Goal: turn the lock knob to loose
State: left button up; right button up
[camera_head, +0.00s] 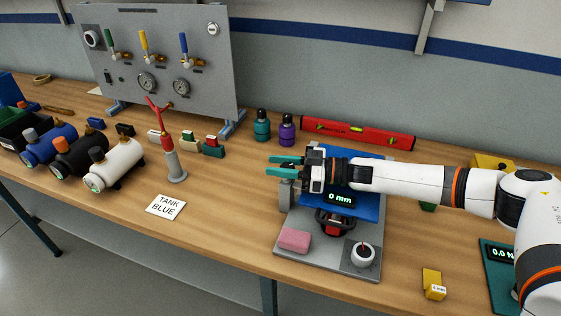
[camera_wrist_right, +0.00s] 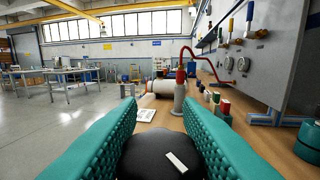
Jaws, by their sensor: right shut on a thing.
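The lock knob (camera_wrist_right: 150,158) is a black dome with a white mark (camera_wrist_right: 177,162), low in the right wrist view. The mark points toward the lower right there. My right gripper (camera_head: 286,166) reaches in from the right in the head view, with teal fingers pointing left. In the wrist view its fingers stand on both sides of the knob and are shut on it. In the head view the knob is mostly hidden by the fingers, above a grey post (camera_head: 285,192). The fixture has a grey base plate (camera_head: 325,255), a blue platform (camera_head: 370,205) and a "0 mm" display (camera_head: 341,198). My left gripper is not in view.
A pink block (camera_head: 294,240) and a small white cup-like part (camera_head: 362,256) sit on the base plate's front. A red level (camera_head: 358,133) and two bottles (camera_head: 262,126) stand behind. A yellow block (camera_head: 433,284) is at right.

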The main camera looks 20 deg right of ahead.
jog(key=n+g+b, duration=0.2)
jog(key=g, duration=0.2)
jog(key=n+g+b, duration=0.3)
jog(key=g, duration=0.1)
jog(key=s+n+g+y+b, duration=0.1)
jog(key=n+g+b, duration=0.1)
jog(key=g+b, duration=0.1)
jog(key=shift+a+f+n+g, duration=0.1)
jog(key=shift+f+n+g, duration=0.1)
jog(key=shift+n+g, duration=0.15)
jog(key=shift+s+r+n+g+h+b, duration=0.15)
jog(key=shift+n+g+h+b, duration=0.15)
jog(key=shift+n+g+b, duration=0.6)
jog(key=shift+r+g+b, duration=0.15)
jog(key=shift+g+b, duration=0.3)
jog(key=o, duration=1)
